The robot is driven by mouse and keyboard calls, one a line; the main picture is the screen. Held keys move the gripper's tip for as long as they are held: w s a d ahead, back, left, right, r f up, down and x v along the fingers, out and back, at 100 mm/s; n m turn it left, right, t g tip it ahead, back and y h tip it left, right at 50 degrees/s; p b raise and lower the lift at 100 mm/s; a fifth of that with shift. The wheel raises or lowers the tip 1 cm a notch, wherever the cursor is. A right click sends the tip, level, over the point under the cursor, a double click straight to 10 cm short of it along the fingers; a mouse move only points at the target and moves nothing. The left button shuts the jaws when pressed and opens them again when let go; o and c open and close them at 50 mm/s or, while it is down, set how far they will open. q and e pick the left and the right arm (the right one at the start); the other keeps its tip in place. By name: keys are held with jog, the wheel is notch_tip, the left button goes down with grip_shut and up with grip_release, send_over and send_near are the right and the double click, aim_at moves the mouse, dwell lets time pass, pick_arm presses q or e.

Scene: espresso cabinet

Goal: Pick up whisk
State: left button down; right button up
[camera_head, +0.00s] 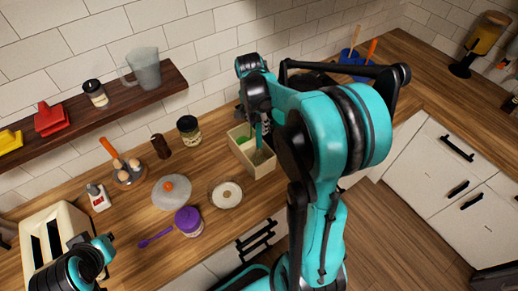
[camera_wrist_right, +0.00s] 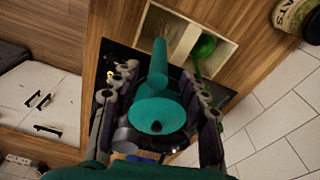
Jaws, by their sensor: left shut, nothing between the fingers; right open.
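The whisk stands in a cream divided box (camera_head: 262,168). In the right wrist view its wire loops (camera_wrist_right: 176,32) are inside one compartment and its teal handle (camera_wrist_right: 157,115) points up toward the camera. My right gripper (camera_wrist_right: 157,80) is open, with one finger on each side of the handle; I cannot tell whether they touch it. In the head view the right gripper (camera_head: 262,112) is above the box, partly hidden by my right arm. My left gripper (camera_head: 102,250) is shut and empty at the lower left, near the toaster.
A green utensil (camera_wrist_right: 203,46) stands in the box beside the whisk. A jar (camera_head: 189,130) and a bowl (camera_head: 225,194) are left of the box. A purple-lidded jar (camera_head: 189,221) is near the counter's front edge. A tiled wall is behind.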

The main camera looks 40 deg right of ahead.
aim_at(260, 135)
jog(key=f, duration=0.7)
jog(key=shift+d, duration=0.4)
jog(key=shift+r, duration=0.1)
grip_shut()
